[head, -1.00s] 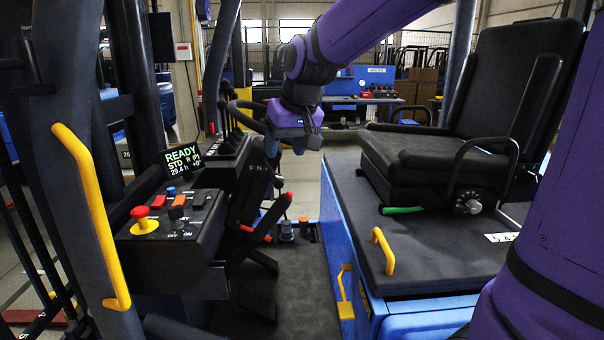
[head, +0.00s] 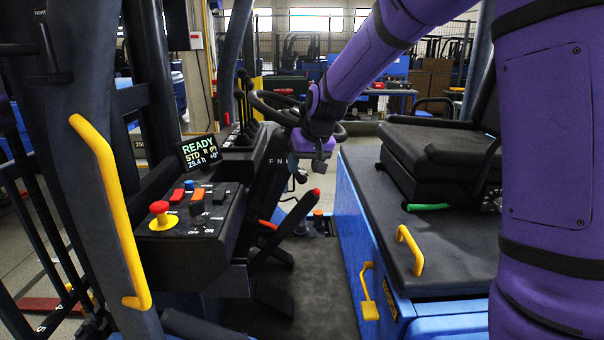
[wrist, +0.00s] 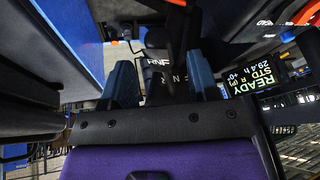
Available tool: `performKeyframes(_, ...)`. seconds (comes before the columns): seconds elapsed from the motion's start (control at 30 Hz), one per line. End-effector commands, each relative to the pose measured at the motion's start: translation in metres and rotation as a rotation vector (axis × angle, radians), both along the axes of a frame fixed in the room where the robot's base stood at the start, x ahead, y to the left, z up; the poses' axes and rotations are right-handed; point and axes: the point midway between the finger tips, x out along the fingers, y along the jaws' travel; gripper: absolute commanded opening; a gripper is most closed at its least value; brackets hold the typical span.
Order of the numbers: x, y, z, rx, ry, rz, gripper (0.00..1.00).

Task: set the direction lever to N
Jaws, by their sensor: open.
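The steering column shows the letters F and N (head: 277,161) on its side in the head view. In the wrist view a dark part marked RNF (wrist: 156,63) lies between my fingers, apparently by the direction lever; I cannot tell the lever's exact outline or position. My gripper (head: 318,168) is at the column, below the steering wheel (head: 268,105). In the wrist view my gripper (wrist: 160,72) is open, with its two blue fingers on either side of the dark part. Contact cannot be told. The display (head: 199,151) reads READY, STD, R and (P).
A red-tipped lever (head: 316,192) rises just below my gripper. The console with a red mushroom button (head: 159,207) is to the left. The black seat (head: 440,150) and blue body with a yellow handle (head: 409,250) are to the right. The footwell floor (head: 315,275) is open between.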

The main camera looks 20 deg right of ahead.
Motion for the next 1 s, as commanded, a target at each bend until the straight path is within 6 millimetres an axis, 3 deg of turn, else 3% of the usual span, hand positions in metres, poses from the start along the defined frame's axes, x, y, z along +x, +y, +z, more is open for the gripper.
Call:
performKeyframes(0.23, 0.010, 0.004, -0.025, 0.000, 0.001, 0.000, 0.55)
performKeyframes(0.6, 0.012, 0.004, -0.029, 0.000, -0.001, 0.000, 0.55)
performKeyframes(0.83, 0.012, 0.004, -0.029, 0.000, -0.001, 0.000, 0.04)
performKeyframes(0.87, 0.012, 0.004, -0.029, 0.000, 0.000, 0.000, 0.00)
performKeyframes(1.0, 0.012, 0.005, -0.029, 0.000, 0.000, -0.003, 0.00)
